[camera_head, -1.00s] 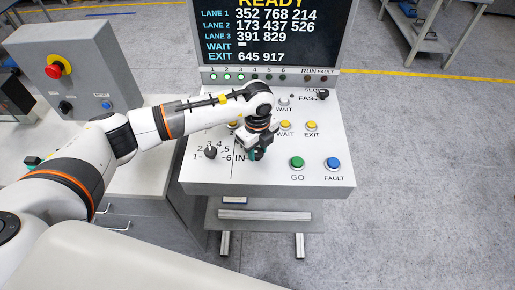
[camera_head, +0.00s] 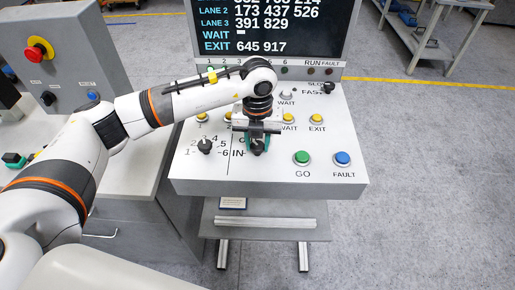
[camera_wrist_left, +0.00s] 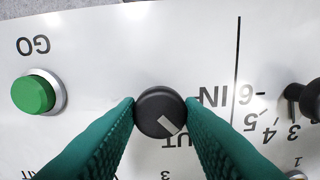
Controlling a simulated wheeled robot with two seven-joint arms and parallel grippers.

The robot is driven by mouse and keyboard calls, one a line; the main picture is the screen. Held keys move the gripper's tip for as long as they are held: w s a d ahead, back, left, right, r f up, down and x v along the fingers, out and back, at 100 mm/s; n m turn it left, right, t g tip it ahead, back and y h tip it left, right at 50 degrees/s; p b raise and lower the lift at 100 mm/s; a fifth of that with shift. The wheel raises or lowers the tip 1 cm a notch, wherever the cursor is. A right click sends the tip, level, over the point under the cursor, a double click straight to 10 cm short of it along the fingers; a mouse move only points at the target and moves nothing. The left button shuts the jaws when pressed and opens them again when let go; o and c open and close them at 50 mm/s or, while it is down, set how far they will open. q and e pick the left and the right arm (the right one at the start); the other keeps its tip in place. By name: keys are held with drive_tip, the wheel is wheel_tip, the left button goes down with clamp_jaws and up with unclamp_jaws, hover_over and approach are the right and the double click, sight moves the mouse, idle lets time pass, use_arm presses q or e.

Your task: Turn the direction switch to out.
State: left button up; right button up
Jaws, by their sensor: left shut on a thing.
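The direction switch is a round black knob (camera_wrist_left: 158,111) with a white pointer mark, set in the panel between the printed labels IN and OUT. In the wrist view its mark slants to the lower right, roughly between IN on the right and the partly covered OUT below. My left gripper (camera_wrist_left: 161,108) is shut on the knob, one green finger on each side. In the head view my left gripper (camera_head: 258,142) reaches down over the knob, which its fingers partly hide. My right gripper is not in view.
A black lane selector knob (camera_head: 205,146) sits left of the switch. A green GO button (camera_head: 302,158) and a blue FAULT button (camera_head: 342,158) are to the right. Yellow buttons, such as EXIT (camera_head: 317,119), lie behind. A grey box with a red button (camera_head: 38,50) stands at left.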

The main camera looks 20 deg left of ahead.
sight(257, 145)
use_arm(q)
drive_tip(key=shift+m+b, duration=1.05)
drive_tip(key=shift+m, duration=0.15)
drive_tip(key=shift+r, duration=0.1)
drive_tip(key=o, duration=1)
drive_tip(key=shift+r, duration=0.35)
wheel_tip(257, 145, up, 11)
drive_tip(key=b, duration=0.3)
